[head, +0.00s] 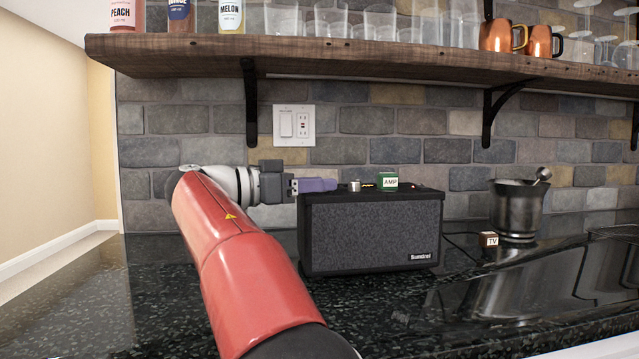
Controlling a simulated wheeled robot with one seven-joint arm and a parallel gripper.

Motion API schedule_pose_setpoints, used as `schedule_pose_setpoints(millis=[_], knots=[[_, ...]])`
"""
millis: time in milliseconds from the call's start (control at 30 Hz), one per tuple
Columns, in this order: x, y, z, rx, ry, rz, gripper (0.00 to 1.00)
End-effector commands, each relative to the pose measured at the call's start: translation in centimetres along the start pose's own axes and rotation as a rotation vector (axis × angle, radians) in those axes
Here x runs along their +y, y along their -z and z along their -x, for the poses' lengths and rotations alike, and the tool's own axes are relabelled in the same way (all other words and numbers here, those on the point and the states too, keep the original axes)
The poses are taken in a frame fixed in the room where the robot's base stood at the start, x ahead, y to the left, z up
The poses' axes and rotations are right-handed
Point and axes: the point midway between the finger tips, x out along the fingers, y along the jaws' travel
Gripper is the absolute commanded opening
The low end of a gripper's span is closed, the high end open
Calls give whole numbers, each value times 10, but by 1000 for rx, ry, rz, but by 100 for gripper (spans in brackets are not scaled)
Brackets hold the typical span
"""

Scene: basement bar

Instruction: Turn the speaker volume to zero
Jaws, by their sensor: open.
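The speaker (370,236) is a black box with a grey mesh front, standing on the dark counter in the head view. On its top are a small silver knob (354,186) at the left and a green block marked AMP (387,181) to the right of it. My gripper (335,185), with purplish fingers, points right just above the speaker's left top edge. Its tips are close to the left side of the knob. I cannot tell whether they touch it. The jaws are open, though seen edge-on, and nothing shows held in them.
A wooden shelf (400,55) with bottles, glasses and copper mugs hangs above on black brackets. A metal mortar (517,208) and a small brown TV block (488,240) stand right of the speaker. The black counter (420,315) is clear in front.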

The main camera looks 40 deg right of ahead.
Motion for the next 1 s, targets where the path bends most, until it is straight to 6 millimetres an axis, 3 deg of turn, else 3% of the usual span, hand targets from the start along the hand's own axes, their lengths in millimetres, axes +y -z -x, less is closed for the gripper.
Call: schedule_pose_setpoints(millis=[133, 400, 700, 1000], knots=[[0, 0, -10, -1, 0, -1, 41], [0, 0, -12, -1, 1, 0, 41], [0, 0, -11, 0, 1, 0, 2], [1, -2, -11, 1, 31, -1, 0]])
